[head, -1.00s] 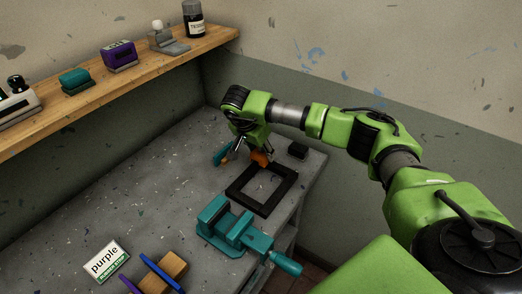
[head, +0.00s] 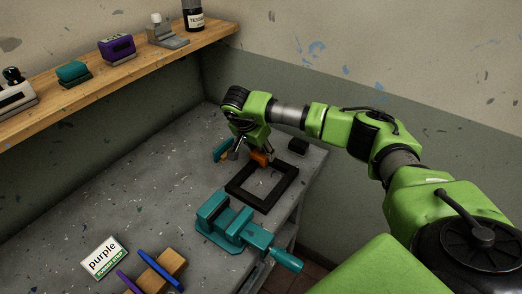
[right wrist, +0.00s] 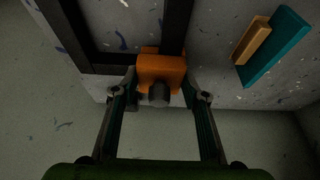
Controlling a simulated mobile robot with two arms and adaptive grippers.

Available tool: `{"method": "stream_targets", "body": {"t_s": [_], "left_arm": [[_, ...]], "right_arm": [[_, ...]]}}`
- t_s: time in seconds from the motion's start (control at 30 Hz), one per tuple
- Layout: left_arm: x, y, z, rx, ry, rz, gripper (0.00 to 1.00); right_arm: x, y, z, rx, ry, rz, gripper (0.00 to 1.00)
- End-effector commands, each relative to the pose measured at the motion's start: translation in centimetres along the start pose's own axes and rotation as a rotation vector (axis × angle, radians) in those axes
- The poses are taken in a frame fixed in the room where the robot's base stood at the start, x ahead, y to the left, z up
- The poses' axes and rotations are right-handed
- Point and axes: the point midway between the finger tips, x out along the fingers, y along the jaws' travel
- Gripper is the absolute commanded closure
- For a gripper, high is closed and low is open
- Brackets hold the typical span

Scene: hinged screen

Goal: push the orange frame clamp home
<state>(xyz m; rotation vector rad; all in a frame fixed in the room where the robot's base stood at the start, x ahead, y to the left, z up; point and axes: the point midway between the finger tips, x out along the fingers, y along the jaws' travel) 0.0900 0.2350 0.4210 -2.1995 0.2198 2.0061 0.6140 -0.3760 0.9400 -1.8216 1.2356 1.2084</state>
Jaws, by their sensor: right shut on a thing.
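The orange frame clamp (right wrist: 161,71) sits at a corner of the black frame in the right wrist view, between my right gripper's two fingers. In the head view the clamp (head: 259,158) is at the frame's far corner. My right gripper (right wrist: 160,97) is shut on the clamp. In the head view the right gripper (head: 251,154) reaches down to it, partly hidden by its own wrist. The black frame (head: 246,199) lies flat on the grey bench. Whether the clamp is fully seated on the frame cannot be told. My left gripper is not in view.
A teal vise (head: 231,226) stands close in front of the frame. A wooden shelf (head: 130,64) runs above.

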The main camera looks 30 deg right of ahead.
Motion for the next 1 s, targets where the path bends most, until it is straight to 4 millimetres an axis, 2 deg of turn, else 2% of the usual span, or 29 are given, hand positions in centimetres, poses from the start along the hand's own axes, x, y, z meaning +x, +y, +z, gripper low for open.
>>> {"method": "stream_targets", "body": {"t_s": [0.2,0.23,0.3,0.8,1.0], "left_arm": [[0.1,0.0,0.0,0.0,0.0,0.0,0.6],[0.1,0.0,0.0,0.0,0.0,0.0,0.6],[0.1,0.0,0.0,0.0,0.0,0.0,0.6],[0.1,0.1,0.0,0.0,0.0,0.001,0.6],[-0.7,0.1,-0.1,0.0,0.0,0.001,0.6]], "right_arm": [[0.2,0.0,0.1,0.0,0.0,0.0,0.8],[0.1,0.0,0.1,0.0,0.0,0.0,0.51],[0.2,0.0,0.1,0.0,0.0,0.0,0.39],[0.1,0.0,0.1,0.0,0.0,0.001,0.39],[-0.9,0.0,-0.4,0.0,0.001,0.0,0.39]]}}
